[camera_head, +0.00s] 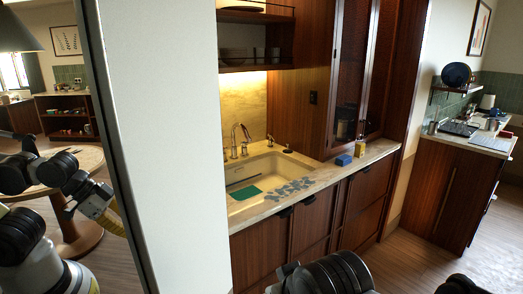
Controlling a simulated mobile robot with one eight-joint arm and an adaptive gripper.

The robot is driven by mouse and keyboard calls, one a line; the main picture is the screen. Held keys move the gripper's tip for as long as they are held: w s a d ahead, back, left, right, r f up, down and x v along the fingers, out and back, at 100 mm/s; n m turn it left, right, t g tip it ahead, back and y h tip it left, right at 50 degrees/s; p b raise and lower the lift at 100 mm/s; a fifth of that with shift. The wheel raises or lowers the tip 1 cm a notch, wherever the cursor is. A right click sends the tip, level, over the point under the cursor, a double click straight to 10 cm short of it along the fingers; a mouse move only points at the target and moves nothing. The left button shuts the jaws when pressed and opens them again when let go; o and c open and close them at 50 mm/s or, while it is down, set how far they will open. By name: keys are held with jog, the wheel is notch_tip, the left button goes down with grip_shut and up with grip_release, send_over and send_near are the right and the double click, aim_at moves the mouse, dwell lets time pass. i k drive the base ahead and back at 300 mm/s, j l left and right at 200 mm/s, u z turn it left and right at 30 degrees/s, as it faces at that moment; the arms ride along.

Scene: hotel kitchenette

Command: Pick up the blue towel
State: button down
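A patterned blue-grey cloth (290,188), the closest match to the blue towel, lies spread over the front edge of the sink and the pale counter. A flat dark green piece (245,193) lies at the sink's left side. A small blue block (343,160) sits on the counter to the right. Black and grey arm parts show at the far left, beyond a dark vertical edge, perhaps reflected. They end in a grey block (95,206), likely my gripper, well apart from the cloth. Its fingers cannot be made out. Black arm links also show at the bottom centre.
A faucet (240,139) stands behind the sink. A yellow box (360,149) is beside the blue block. A white wall (160,130) stands close on the left. Wooden cabinet fronts (311,222) are below the counter. Open floor (415,265) lies to the right.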

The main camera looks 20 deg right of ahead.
aim_at(343, 160)
jog(key=z, duration=1.2)
jog(key=i+l+u, duration=0.1)
jog(key=i, duration=0.45)
jog(key=i+l+u, duration=0.1)
jog(key=i+l, duration=0.2)
jog(key=i, duration=0.25)
jog(key=i+l+u, duration=0.1)
jog(key=i+l, duration=0.15)
jog(key=i, duration=0.3)
jog(key=i+l+u, duration=0.1)
jog(key=i+l, duration=0.2)
jog(key=i, duration=0.2)
jog(key=i+l+u, duration=0.1)
jog(key=i+l, duration=0.25)
jog(key=i, duration=0.2)
